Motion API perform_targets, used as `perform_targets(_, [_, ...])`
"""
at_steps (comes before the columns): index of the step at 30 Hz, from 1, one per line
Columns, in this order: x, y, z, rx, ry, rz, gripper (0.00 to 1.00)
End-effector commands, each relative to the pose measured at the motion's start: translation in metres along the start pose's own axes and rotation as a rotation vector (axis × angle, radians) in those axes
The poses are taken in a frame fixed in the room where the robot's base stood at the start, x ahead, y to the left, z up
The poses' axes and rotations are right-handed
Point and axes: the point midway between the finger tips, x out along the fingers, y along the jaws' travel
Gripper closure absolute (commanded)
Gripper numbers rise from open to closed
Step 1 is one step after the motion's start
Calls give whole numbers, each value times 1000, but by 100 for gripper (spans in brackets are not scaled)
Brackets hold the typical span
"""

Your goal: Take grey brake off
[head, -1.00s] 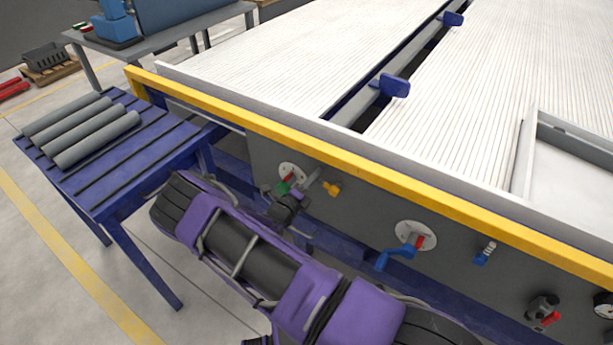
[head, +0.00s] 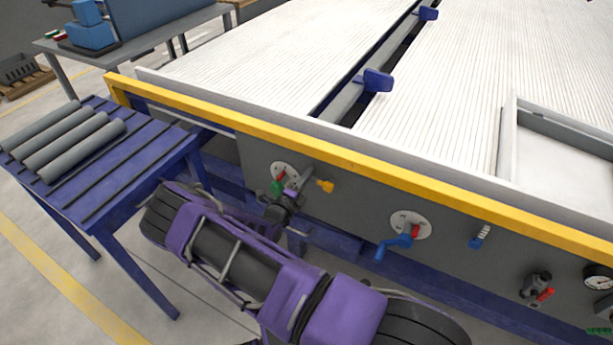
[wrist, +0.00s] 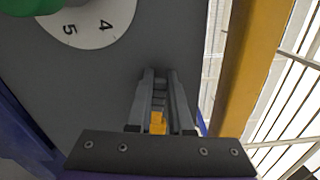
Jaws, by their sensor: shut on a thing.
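The brake is on the dark grey side panel under the yellow rail, right of the first round dial. Its yellow base (head: 325,186) shows in the head view, and some yellow (wrist: 157,122) shows between my fingers in the wrist view. My gripper (head: 304,177) is at this brake with its grey fingers close together. In the wrist view my gripper (wrist: 159,75) is shut on a narrow ribbed grey piece, which seems to be the brake's grey handle. The fingers hide most of the handle, so its angle cannot be told.
A dial with a green handle (head: 277,187) sits close left of my gripper. The yellow rail (head: 290,133) runs just above. Farther right are a blue crank (head: 394,247), a blue brake (head: 476,241) and a red-handled valve (head: 544,294). A blue table (head: 130,185) bears grey pipes.

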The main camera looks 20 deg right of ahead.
Motion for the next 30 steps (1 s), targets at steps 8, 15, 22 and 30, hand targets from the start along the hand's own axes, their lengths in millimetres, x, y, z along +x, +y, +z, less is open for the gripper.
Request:
perform_targets(8, [-1, 3, -1, -4, 0, 5, 63])
perform_targets(15, [0, 1, 0, -2, 0, 3, 51])
perform_targets(22, [-8, 1, 0, 0, -1, 3, 51])
perform_targets(30, [-62, 0, 1, -2, -4, 4, 51])
